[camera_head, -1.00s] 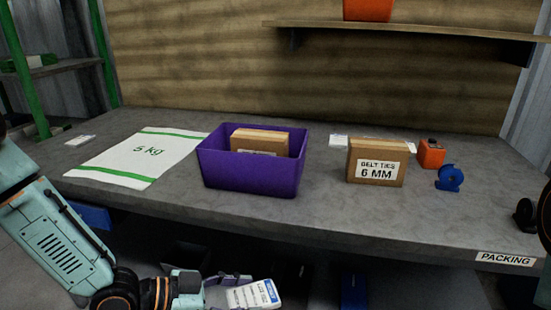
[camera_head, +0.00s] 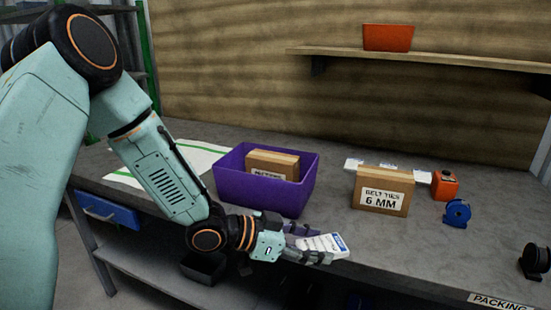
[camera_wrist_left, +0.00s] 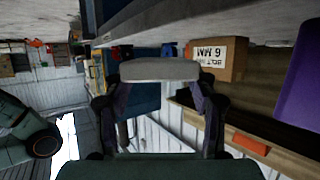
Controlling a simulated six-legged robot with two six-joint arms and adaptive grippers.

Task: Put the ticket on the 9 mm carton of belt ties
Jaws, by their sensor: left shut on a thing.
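My left gripper (camera_head: 312,246) is shut on the ticket (camera_head: 328,242), a white card with a blue end, in front of the bench edge. The ticket also shows between the fingers in the left wrist view (camera_wrist_left: 160,70). A brown carton (camera_head: 272,162) stands inside the purple bin (camera_head: 262,196); the bin's front wall hides most of its label, so I cannot read its size. Another brown carton, labelled BELT TIES 6 MM (camera_head: 381,191), stands on the bench right of the bin, and also shows in the wrist view (camera_wrist_left: 216,60). My right gripper is not in view.
White cards (camera_head: 354,164) lie behind the 6 mm carton. An orange box (camera_head: 445,185) and a blue tape dispenser (camera_head: 457,213) stand right of it. A shelf (camera_head: 440,59) holds an orange bin (camera_head: 388,37).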

